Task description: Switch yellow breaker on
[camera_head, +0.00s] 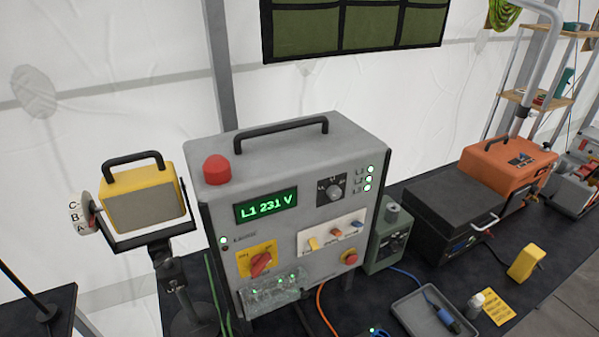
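The yellow breaker (313,243) is the leftmost of three small levers on a white panel (330,246) on the front of a grey power box (290,160). An orange breaker (337,233) and a blue breaker (357,224) sit to its right. The yellow lever looks tilted lower than the other two, but it is too small to tell its on or off position surely. The box's green display (266,206) reads "L1 231 V". Neither of my grippers shows in the head view.
The box also has a red rotary switch (260,263), a red button (217,169), a round dial (334,192) and a clear cover (273,294). A yellow lamp (143,199) stands left. A grey tray (405,311) lies right front. The space before the breakers looks clear.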

